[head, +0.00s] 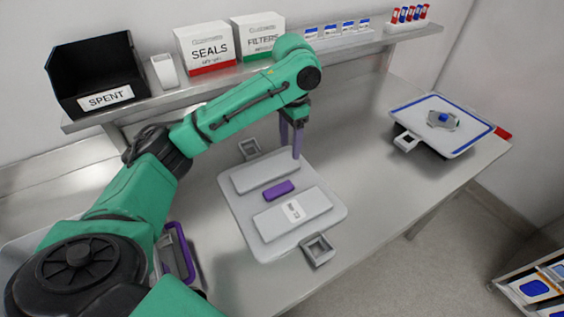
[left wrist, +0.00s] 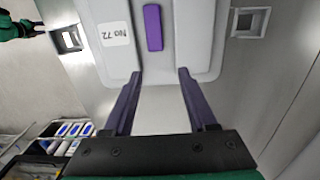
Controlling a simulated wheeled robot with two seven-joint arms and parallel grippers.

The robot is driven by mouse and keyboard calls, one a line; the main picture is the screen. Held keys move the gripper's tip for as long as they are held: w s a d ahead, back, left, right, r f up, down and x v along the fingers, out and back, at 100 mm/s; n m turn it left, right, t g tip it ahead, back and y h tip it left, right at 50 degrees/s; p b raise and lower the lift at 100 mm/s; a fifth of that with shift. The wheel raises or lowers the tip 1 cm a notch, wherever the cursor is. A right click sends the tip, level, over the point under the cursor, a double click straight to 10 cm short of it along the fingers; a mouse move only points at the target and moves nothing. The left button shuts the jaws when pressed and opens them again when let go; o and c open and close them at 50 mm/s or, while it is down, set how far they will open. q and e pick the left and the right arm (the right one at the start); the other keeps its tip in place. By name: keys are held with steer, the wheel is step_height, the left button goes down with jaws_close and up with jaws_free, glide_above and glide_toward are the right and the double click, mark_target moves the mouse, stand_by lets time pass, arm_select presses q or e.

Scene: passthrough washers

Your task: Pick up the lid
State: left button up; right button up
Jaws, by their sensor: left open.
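The lid (head: 240,212) is a light grey plate with rounded corners, two raised panels and a purple grip bar (head: 279,190) in the middle. One panel has a printed label. It lies flat on the metal bench, and square grey loops show at two of its sides. My left gripper (head: 292,140) points down with purple fingers at the lid's far side, apart from the bar. In the left wrist view the fingers (left wrist: 158,78) are spread and empty, with the purple bar (left wrist: 153,27) beyond them. A green arm part with a dark end (left wrist: 30,28) shows there at the top left edge.
A blue-rimmed white tray (head: 412,104) with a small blue-topped part stands at the right. The shelf behind holds a black SPENT bin (head: 95,75), SEALS box (head: 206,45) and FILTERS box (head: 260,35). A purple-rimmed item (head: 183,245) lies partly hidden at left.

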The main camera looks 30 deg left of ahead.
arm_select(q)
glide_above(286, 185)
steer(key=f, duration=0.4)
steer(key=d+f, duration=0.1)
steer(key=f, duration=0.1)
steer(key=shift+s+f, duration=0.25)
steer(key=shift+f, duration=0.05)
steer(key=f, duration=0.2)
steer(key=f+p, duration=0.1)
steer(key=f, duration=0.1)
steer(key=a+f+p, duration=0.1)
steer(key=f, duration=0.1)
steer(key=shift+w, duration=0.3)
steer(key=shift+s+f, duration=0.1)
steer(key=shift+f, duration=0.35)
jaws_close()
arm_select(e)
steer(key=shift+s+d+r, duration=0.15)
steer(key=shift+s+r, duration=0.7)
steer(key=shift+r, duration=0.2)
steer(key=shift+d, duration=0.25)
